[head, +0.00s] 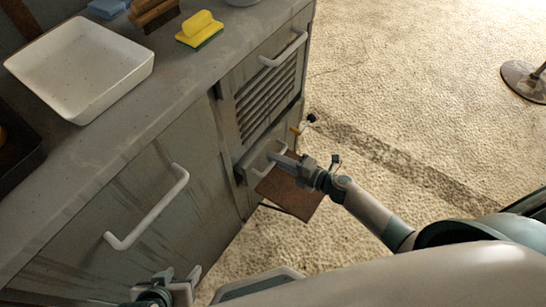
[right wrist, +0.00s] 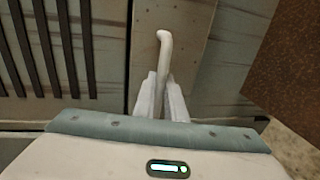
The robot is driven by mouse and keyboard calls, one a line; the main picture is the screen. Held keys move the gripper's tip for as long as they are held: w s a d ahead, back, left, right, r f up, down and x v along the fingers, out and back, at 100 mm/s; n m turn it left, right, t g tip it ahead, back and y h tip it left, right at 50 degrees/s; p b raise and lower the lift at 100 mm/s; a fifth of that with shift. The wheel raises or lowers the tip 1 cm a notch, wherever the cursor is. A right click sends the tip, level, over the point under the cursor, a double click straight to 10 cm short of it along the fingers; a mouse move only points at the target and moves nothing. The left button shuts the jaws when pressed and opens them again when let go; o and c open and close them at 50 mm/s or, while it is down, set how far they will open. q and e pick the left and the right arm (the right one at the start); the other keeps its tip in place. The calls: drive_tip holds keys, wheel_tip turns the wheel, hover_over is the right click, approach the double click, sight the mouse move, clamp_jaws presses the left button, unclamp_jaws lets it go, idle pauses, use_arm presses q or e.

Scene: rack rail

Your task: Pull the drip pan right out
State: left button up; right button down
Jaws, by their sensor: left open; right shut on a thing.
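The drip pan front (head: 256,163) is a narrow grey panel low on the cabinet, below the slatted vent. Its white bar handle (head: 266,169) sticks out from it and also shows in the right wrist view (right wrist: 164,50). My right gripper (head: 285,160) is shut on that handle; in the right wrist view its fingers (right wrist: 161,98) close around the bar. My left gripper (head: 182,279) is open and empty, low in the head view, below the large door's handle.
A rusty brown flat panel (head: 290,196) juts out beside the drip pan, close to my right gripper. The large door's handle (head: 147,207) is left. On the counter are a white tray (head: 82,66) and a yellow sponge (head: 200,30). Carpet to the right is mostly clear.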

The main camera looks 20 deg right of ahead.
drive_tip(key=f+v, duration=0.2)
drive_tip(key=v, duration=1.1)
drive_tip(key=s+f+v, duration=0.1)
drive_tip(key=f+v, duration=0.2)
drive_tip(key=v, duration=1)
drive_tip(key=shift+d+f, duration=0.3)
drive_tip(key=c, duration=1.8)
unclamp_jaws()
drive_tip(key=v, duration=1.7)
drive_tip(key=shift+s, duration=0.2)
drive_tip(key=shift+d, duration=0.1)
